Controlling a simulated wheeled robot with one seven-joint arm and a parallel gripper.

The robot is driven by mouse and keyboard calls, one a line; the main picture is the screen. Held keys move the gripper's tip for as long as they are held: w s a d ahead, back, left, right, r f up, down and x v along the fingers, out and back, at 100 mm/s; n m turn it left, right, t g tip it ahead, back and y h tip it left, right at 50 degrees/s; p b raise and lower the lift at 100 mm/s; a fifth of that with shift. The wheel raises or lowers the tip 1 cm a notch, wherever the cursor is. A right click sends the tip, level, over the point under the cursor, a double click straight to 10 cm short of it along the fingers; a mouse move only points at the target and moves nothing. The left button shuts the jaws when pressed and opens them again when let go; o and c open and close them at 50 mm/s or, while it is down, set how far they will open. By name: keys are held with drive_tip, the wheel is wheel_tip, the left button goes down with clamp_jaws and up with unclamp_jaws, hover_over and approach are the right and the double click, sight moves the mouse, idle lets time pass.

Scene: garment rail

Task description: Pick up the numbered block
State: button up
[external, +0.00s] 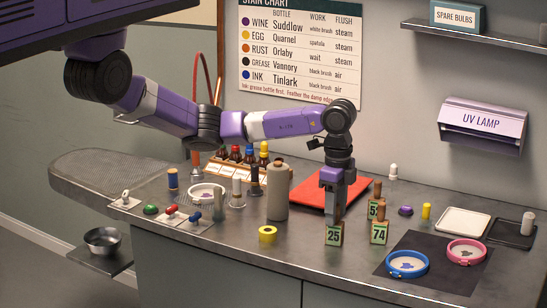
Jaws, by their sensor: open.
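Three numbered blocks with green number faces stand on the metal counter. The block marked 25 (334,236) is at the front, upright.
A grey canister (278,192) and a yellow tape roll (267,234) stand to the left. A red mat (312,193) lies behind my gripper. On the right are a dark mat (425,285) with a blue hoop (407,265) and a pink hoop (466,252), and a white tray (460,222).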

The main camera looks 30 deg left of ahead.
drive_tip(key=shift+f, duration=0.1)
drive_tip(key=shift+c, duration=0.5)
clamp_jaws()
